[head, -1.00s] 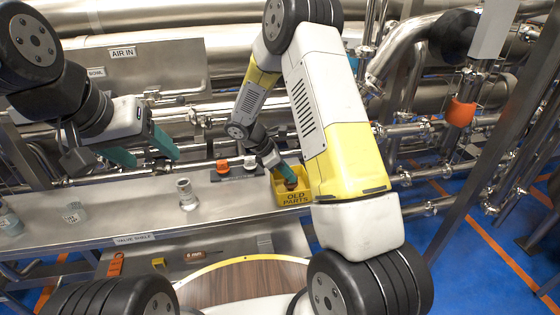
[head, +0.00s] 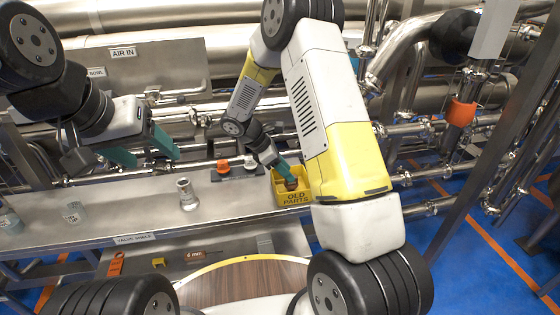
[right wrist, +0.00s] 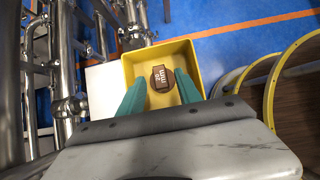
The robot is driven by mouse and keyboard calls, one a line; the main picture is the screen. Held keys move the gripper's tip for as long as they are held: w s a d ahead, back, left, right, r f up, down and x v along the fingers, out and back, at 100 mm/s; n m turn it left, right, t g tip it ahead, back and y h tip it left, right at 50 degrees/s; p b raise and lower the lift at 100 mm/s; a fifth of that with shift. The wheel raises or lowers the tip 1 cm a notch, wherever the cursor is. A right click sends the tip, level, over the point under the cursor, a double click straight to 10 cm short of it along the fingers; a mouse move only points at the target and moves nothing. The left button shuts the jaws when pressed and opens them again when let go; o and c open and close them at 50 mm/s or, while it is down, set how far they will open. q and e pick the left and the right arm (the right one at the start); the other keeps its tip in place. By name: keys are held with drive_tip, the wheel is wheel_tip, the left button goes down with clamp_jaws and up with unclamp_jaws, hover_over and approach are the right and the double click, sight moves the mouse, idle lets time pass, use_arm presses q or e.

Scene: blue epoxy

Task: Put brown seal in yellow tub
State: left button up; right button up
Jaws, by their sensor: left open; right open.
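The yellow tub (head: 292,199), marked OLD PARTS, stands at the right end of the steel shelf. My right gripper (head: 286,176) reaches down into the tub. Its teal fingers are apart, one on each side of the seal, and a gap shows between them and the seal in the right wrist view (right wrist: 161,75). My left gripper (head: 152,152) is open and empty above the shelf's left part.
A clear glass jar (head: 187,194) stands mid-shelf, with a glass vessel (head: 74,212) further left. Orange and white valve pieces (head: 236,168) sit on a dark block left of the tub. Steel pipes run behind. The shelf between jar and tub is clear.

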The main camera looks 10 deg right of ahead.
drive_tip(key=v, duration=0.9)
drive_tip(key=s+d+r+m+t+y, duration=0.1)
drive_tip(key=s+d+r+m+y, duration=0.3)
drive_tip(key=s+r+m, duration=0.65)
drive_tip(key=s+r+m+t+y, duration=0.5)
drive_tip(key=s+r+m, duration=0.2)
drive_tip(key=s, duration=0.7)
wheel_tip(320, 180, up, 2)
drive_tip(key=shift+r, duration=0.2)
